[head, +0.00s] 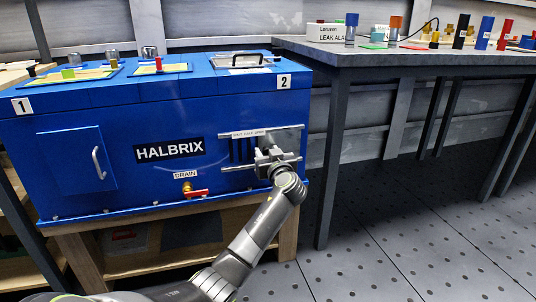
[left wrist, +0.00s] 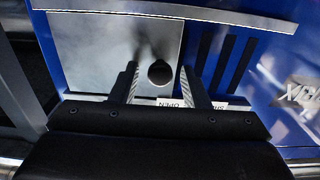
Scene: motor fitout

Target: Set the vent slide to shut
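The vent slide is a bare metal plate (head: 291,139) at the right end of the blue HALBRIX cabinet's front; it also fills the upper left of the left wrist view (left wrist: 95,55). Dark vent slots (left wrist: 235,65) show uncovered beside it. A round dark knob (left wrist: 160,73) stands on the plate. My left gripper (head: 268,156) is at the plate, fingers open on either side of the knob, with small gaps visible in the left wrist view (left wrist: 157,72). An OPEN label (left wrist: 168,104) and a partly hidden label (left wrist: 218,107) lie behind the fingers. My right gripper is not in view.
A small door with a handle (head: 98,160) and a red drain valve (head: 195,192) are on the cabinet (head: 130,120) front. A metal rail (left wrist: 180,14) runs along the slide. A grey table (head: 400,60) with several coloured parts stands at right.

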